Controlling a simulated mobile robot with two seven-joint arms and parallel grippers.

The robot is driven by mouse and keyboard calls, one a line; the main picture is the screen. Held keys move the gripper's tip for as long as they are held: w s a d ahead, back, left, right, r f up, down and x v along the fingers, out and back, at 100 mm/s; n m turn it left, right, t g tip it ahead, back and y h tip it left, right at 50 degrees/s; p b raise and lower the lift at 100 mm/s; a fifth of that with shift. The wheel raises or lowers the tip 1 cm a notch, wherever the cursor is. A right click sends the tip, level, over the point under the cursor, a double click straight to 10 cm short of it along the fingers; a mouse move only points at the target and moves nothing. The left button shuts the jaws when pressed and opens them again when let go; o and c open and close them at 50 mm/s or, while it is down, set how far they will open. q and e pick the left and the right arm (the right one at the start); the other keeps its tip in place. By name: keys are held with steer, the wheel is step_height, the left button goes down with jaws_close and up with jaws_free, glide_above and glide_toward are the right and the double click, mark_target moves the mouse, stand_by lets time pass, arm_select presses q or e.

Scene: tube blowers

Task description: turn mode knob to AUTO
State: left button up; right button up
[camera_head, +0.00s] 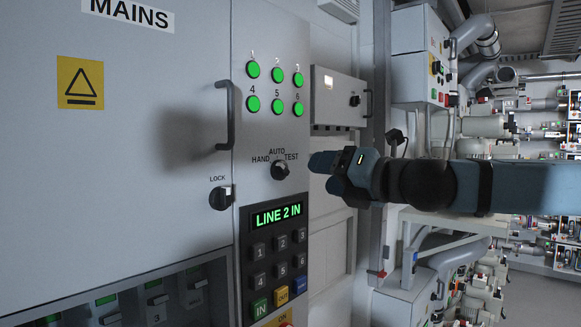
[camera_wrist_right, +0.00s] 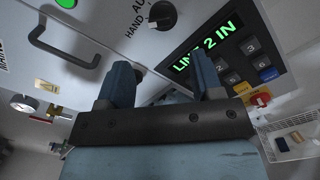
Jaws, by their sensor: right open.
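The black mode knob (camera_head: 280,170) sits on the grey cabinet panel, below the labels HAND, AUTO and TEST. It also shows at the top of the right wrist view (camera_wrist_right: 162,16), with a pale mark on it; I cannot tell for sure which label the mark points at. My right gripper (camera_head: 326,172) is just right of the knob in the head view, apart from it. In the right wrist view its two blue fingers (camera_wrist_right: 164,78) are spread with nothing between them. My left gripper is not in view.
A green LINE 2 IN display (camera_head: 278,215) and keypad (camera_head: 280,258) lie below the knob. A LOCK knob (camera_head: 220,197) and a bar handle (camera_head: 228,115) are to the left. Green lamps (camera_head: 277,75) are above. A grey box (camera_head: 338,100) projects at the upper right.

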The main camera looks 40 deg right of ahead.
mark_target(285, 170)
steer(key=w+p, duration=0.1)
steer(key=w, duration=0.3)
steer(key=w+p, duration=0.1)
steer(key=w, duration=0.1)
steer(key=shift+w+a+r+p, duration=0.1)
steer(key=shift+w+a+p, duration=0.05)
steer(key=shift+a+p, duration=0.15)
steer(key=shift+w+a+p, duration=0.15)
steer(key=shift+w+p, duration=0.6)
steer(key=shift+w, duration=0.6)
steer(key=c, duration=0.9)
